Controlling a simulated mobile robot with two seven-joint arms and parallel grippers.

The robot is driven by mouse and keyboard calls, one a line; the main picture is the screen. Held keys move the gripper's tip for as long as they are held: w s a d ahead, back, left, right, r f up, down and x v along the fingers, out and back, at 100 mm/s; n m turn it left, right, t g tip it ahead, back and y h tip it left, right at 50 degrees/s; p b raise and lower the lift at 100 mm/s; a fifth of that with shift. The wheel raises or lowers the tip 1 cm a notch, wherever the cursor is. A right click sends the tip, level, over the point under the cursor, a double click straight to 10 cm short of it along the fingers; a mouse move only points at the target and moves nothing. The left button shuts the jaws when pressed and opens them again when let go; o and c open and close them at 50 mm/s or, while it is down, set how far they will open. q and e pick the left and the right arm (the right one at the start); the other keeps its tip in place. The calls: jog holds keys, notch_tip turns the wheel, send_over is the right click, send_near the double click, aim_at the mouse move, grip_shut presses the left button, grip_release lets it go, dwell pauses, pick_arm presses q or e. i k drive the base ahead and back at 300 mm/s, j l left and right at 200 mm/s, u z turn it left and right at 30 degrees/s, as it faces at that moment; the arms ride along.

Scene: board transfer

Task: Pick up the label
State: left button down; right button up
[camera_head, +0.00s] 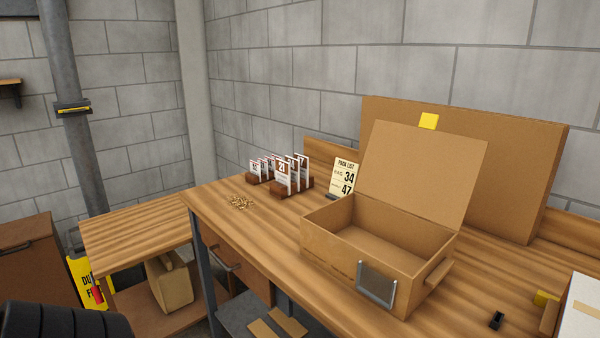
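Several white label cards with dark red bands and numbers stand upright in small dark wooden holders on the workbench. The front card (283,177) appears to read 21, and its holder (281,193) sits beneath it. A second holder (255,179) stands to the left with more cards, whose numbers are too small to read surely. A cream pack list card (344,177) shows 34 and 47 and stands behind the open cardboard box (330,241). Neither of my grippers is in view.
The box has its lid raised and a metal label frame (377,284) on its front. A small pile of tan bits (241,202) lies left of the holders. A large cardboard panel (520,180) leans behind. The bench (235,235) is clear at front left.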

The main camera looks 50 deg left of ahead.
aim_at(255, 167)
jog(key=u, duration=1.95)
jog(key=z, duration=2.15)
jog(key=u, duration=2.15)
